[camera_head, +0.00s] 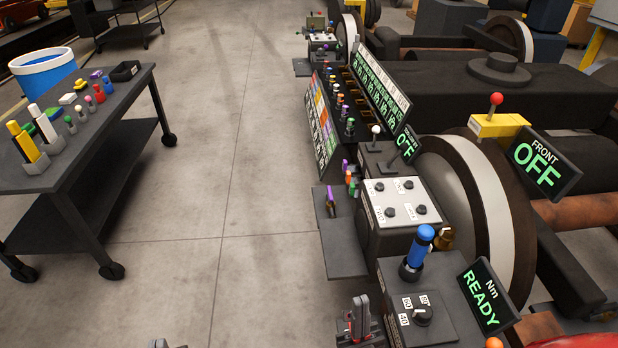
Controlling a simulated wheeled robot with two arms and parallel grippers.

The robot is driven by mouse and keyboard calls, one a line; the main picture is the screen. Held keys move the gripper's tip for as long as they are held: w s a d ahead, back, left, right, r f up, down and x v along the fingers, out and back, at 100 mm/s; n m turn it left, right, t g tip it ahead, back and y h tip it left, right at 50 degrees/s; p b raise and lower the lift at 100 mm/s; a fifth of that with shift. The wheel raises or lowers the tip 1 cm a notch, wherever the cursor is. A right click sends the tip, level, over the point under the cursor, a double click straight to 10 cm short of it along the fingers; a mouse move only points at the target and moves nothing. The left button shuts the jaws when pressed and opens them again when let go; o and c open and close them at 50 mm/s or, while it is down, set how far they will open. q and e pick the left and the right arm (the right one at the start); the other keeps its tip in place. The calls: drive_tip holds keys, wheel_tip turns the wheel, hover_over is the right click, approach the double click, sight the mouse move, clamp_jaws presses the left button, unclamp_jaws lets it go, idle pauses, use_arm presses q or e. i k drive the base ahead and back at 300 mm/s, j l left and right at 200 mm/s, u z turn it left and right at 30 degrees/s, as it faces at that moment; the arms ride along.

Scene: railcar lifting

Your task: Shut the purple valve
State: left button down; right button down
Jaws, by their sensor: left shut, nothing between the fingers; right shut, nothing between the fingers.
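A small lever with a purple grip (330,196) stands nearly upright on a dark plate at the left side of the near console. Another small purple piece (345,165) shows just above it, beside green and red ones. I cannot tell which of these is the purple valve, or its open or shut position. My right gripper (360,312) is shut and empty at the bottom middle, below and apart from the purple grip. My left gripper (160,343) is shut and empty; only its tip shows at the bottom edge.
The console's white panel (400,203) carries several black knobs. A blue-handled tool (419,248) stands right of my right gripper. A large wheel (470,205) is behind. A dark cart (100,140) with coloured items stands left. The floor between is clear.

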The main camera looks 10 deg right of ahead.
sight(331, 200)
drive_tip(key=i+j, duration=0.3)
drive_tip(key=i+j+z, duration=0.15)
drive_tip(key=i+j, duration=0.2)
drive_tip(key=j, duration=0.2)
drive_tip(key=i+j, duration=0.25)
drive_tip(key=j, duration=0.2)
drive_tip(key=i+l+z, duration=0.15)
drive_tip(key=i, duration=0.5)
drive_tip(key=i+l+z, duration=0.1)
drive_tip(key=i, duration=0.55)
drive_tip(key=i+l, duration=0.35)
drive_tip(key=l, duration=0.15)
